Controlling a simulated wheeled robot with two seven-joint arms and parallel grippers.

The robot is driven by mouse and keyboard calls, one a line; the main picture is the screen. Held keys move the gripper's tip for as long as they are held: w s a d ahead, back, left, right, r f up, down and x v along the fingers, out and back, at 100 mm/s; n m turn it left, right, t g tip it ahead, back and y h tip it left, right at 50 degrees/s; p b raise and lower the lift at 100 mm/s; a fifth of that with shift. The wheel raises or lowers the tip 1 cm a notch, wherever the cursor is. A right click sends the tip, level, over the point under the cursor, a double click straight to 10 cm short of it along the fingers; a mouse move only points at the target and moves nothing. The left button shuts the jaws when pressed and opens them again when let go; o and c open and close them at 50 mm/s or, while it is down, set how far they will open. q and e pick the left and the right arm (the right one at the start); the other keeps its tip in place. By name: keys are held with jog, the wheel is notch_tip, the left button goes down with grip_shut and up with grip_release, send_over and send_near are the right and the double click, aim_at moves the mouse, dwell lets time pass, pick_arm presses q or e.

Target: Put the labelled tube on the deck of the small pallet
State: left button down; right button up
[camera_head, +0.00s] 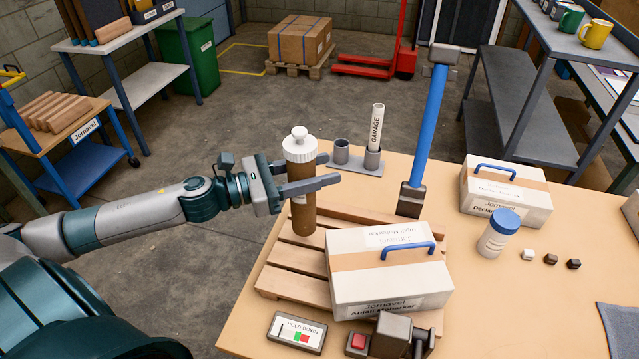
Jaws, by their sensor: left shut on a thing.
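My left gripper (325,170) is shut on a brown tube-shaped bottle (304,218) with a ribbed white cap and knob. A small pale label patch shows just below the fingers. The bottle is upright over the left part of the small wooden pallet (294,257); I cannot tell whether its base touches the slats. A white tube (376,128) lettered GARAGE stands upright in a grey two-cup holder (369,168) behind the pallet. A white case (388,283) with a blue handle covers much of the pallet's front right. My right gripper is not in view.
A HOLD DOWN box (297,333) and a red-button device (378,338) lie in front. A second case (505,196), a blue-lidded jar (497,235) and small cubes stand right. The table (480,300) is bare between.

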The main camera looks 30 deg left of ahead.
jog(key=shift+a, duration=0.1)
pick_arm(q)
notch_tip(320, 180, down, 4)
jog(key=shift+p, duration=0.6)
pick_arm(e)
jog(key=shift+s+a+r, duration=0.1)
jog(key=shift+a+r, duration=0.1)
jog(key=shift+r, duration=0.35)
pick_arm(q)
jog(key=shift+f, duration=0.15)
jog(key=c, duration=1)
grip_release()
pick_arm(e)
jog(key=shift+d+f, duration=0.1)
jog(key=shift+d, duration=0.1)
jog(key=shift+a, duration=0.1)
